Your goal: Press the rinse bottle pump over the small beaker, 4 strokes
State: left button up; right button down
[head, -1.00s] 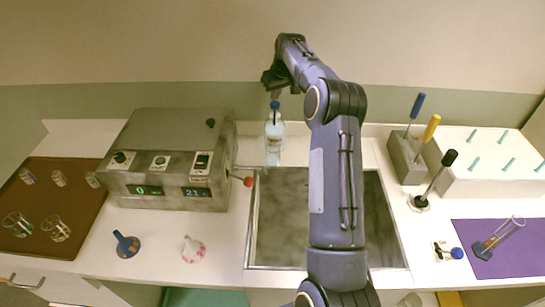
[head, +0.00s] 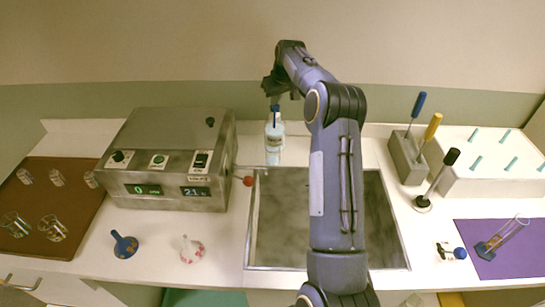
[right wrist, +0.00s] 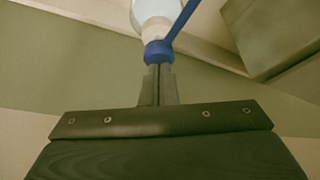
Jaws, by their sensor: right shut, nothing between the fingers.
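The rinse bottle (head: 274,144), clear with a white label and a blue pump top (head: 275,109), stands upright behind the sink's left back corner. My right gripper (head: 275,97) is directly above it, pointing down. In the right wrist view its closed fingertips (right wrist: 158,70) meet the blue pump top (right wrist: 158,50), with nothing between them. A blue spout slants away from the top there. Small glass beakers (head: 56,179) stand on the brown tray (head: 82,222) at the left; none is visible under the spout. My left gripper is out of view.
A grey metal device (head: 165,160) with displays and a red-knobbed lever (head: 248,181) stands left of the bottle. The sink (head: 280,225) lies in front. Tool stands and a white rack (head: 490,180) are at the right.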

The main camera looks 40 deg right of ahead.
jog(key=shift+f, duration=0.15)
jog(key=shift+r+p, duration=0.85)
jog(key=shift+r, duration=0.6)
jog(key=shift+r, duration=2.95)
